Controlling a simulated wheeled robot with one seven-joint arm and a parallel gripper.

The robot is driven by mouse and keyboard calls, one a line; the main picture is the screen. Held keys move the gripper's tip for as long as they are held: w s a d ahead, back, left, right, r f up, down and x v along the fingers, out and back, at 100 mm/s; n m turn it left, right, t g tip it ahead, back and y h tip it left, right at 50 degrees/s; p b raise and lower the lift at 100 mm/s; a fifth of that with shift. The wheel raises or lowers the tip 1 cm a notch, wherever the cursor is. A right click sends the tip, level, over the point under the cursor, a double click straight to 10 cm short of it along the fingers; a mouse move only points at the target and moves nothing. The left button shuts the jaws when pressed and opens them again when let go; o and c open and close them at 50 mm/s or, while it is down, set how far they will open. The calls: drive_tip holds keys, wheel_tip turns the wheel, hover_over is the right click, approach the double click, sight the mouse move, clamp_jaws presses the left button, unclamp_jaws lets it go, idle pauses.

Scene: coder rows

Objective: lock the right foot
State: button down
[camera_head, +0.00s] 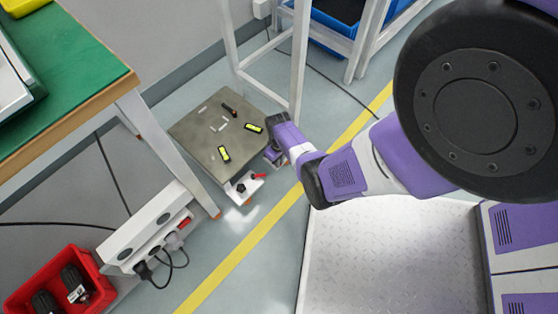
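A low tan-grey plate (197,150) stands near the floor beside the workbench leg. A white foot bracket (240,194) juts from its front corner. On this bracket is a small red and black part (241,187), and a red lever (259,175) sticks out just to its right. Which of these belongs to the right foot I cannot tell for sure. My gripper (273,153) reaches in from the right to the plate's right edge, above and right of the red lever. It appears apart from the lever. Its fingers are small and partly hidden by my wrist, so their opening is unclear.
Yellow-marked black pieces (224,154) and small light strips lie on the plate. A white table frame (300,60) stands behind it. A green-topped workbench (75,75), a white socket strip (150,228) and a red crate (40,281) are left. The floor by the yellow line (240,250) is clear.

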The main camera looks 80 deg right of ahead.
idle(0.3)
drive_tip(key=m, duration=0.2)
drive_tip(key=w+a+m+p, duration=0.1)
drive_tip(key=m, duration=0.1)
drive_tip(key=shift+w+a+m, duration=0.15)
drive_tip(key=shift+w+m, duration=0.15)
drive_tip(key=shift+m, duration=0.7)
drive_tip(key=shift+w+a+m, duration=0.1)
drive_tip(key=shift+w+m, duration=0.25)
drive_tip(key=shift+m, duration=0.65)
drive_tip(key=shift+w+a+m, duration=0.15)
drive_tip(key=shift+w+m, duration=0.15)
drive_tip(key=shift+m, duration=0.7)
drive_tip(key=c, duration=1.5)
unclamp_jaws()
drive_tip(key=shift+r, duration=0.1)
